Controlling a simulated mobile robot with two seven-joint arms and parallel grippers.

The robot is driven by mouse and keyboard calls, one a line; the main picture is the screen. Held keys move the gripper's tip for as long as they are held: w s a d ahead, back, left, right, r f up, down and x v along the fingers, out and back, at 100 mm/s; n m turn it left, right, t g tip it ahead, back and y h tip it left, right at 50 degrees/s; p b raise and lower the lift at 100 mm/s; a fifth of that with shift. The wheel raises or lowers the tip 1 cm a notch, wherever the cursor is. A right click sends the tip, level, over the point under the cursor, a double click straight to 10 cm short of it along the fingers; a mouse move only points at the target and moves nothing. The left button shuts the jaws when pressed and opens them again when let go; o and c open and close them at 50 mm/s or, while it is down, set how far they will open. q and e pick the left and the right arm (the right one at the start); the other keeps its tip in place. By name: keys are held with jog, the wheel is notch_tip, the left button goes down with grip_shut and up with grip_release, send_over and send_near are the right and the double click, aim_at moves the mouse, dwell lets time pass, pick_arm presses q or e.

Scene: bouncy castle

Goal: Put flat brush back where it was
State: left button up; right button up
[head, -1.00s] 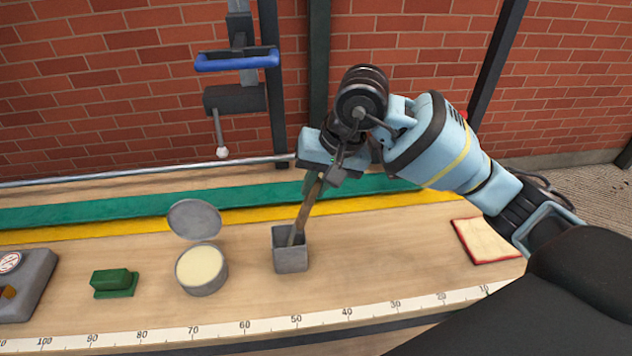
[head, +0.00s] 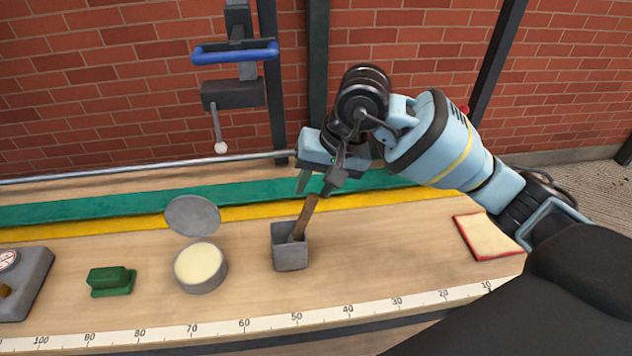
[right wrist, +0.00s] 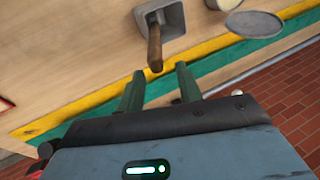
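The flat brush (head: 304,216) stands tilted in a small grey square holder (head: 290,252) on the bench, its brown wooden handle sticking up to the right. Its lower end is hidden inside the holder. My right gripper (head: 317,188) is open and empty just above the handle's top. In the right wrist view, the two green fingers (right wrist: 160,88) are spread apart, with the brush handle (right wrist: 155,48) beyond their tips and clear of them. The holder (right wrist: 165,22) shows there too. My left gripper is not in view.
An open round tin (head: 201,268) with pale contents and a raised lid stands left of the holder. A green block (head: 111,281) lies further left, and a red-edged cloth (head: 487,237) at right. A ruler strip (head: 270,325) runs along the front edge. A brick wall stands behind.

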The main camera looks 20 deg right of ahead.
jog(key=shift+r, duration=0.1)
jog(key=shift+r+p, duration=0.4)
jog(key=shift+r, duration=0.55)
jog(key=v, duration=1.1)
jog(key=shift+s, duration=0.15)
